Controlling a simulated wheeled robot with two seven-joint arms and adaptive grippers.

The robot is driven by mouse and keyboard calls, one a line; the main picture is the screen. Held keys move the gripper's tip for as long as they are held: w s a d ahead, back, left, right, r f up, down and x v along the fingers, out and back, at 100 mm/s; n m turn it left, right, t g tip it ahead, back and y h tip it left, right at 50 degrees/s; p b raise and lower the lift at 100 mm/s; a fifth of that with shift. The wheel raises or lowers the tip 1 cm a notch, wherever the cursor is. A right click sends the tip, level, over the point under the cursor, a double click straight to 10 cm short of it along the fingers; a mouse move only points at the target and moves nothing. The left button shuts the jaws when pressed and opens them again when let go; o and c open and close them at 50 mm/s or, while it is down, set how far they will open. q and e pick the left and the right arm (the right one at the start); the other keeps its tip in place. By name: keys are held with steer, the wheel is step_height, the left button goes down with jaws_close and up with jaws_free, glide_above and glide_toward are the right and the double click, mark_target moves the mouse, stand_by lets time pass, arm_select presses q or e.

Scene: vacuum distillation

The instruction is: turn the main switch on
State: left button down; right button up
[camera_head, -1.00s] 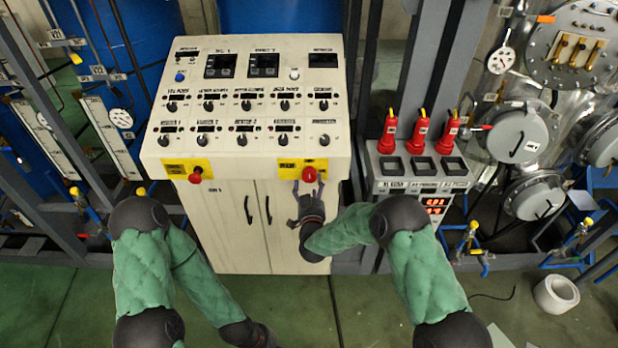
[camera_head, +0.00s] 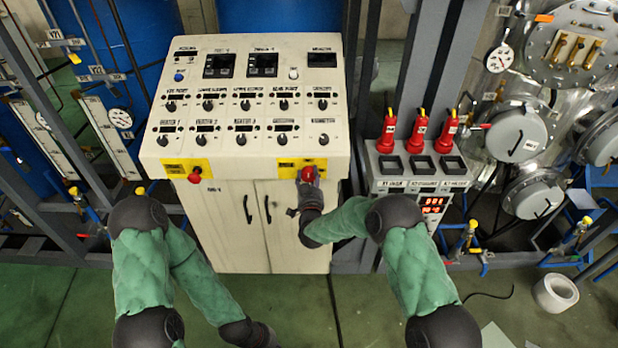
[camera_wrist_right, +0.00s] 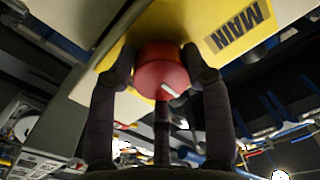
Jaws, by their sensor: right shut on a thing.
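The main switch is a red knob (camera_head: 308,174) on a yellow plate at the lower right of the control panel's front edge. In the right wrist view the red knob (camera_wrist_right: 161,70) sits between both dark fingers, with a white mark on its face pointing to the lower right. The yellow plate (camera_wrist_right: 200,30) beside it reads MAIN. My right gripper (camera_head: 307,182) is shut on the red knob, from below and in front. My left arm comes in at the lower left, but its gripper is not clearly visible.
A second red knob (camera_head: 195,175) sits on another yellow plate at the panel's left. The cream control panel (camera_head: 245,60) carries rows of small black knobs and displays. Cabinet doors (camera_head: 235,235) are below. A grey box with red handles (camera_head: 419,132) stands to the right.

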steer(key=shift+f+m+b, duration=0.2)
steer(key=shift+m+b, duration=0.2)
steer(key=shift+b, duration=0.5)
steer(key=m+b, duration=1.5)
steer(key=b, duration=0.8)
steer(key=shift+f+m+h, duration=0.1)
steer(key=shift+m+h, duration=0.2)
steer(key=shift+a+m+b, duration=0.1)
steer(key=shift+m+b, duration=1)
steer(key=shift+b, duration=0.3)
steer(key=shift+r, duration=0.2)
steer(key=o, duration=1.1)
steer(key=shift+o, duration=0.2)
steer(key=s, duration=1.2)
steer(key=shift+f, duration=0.3)
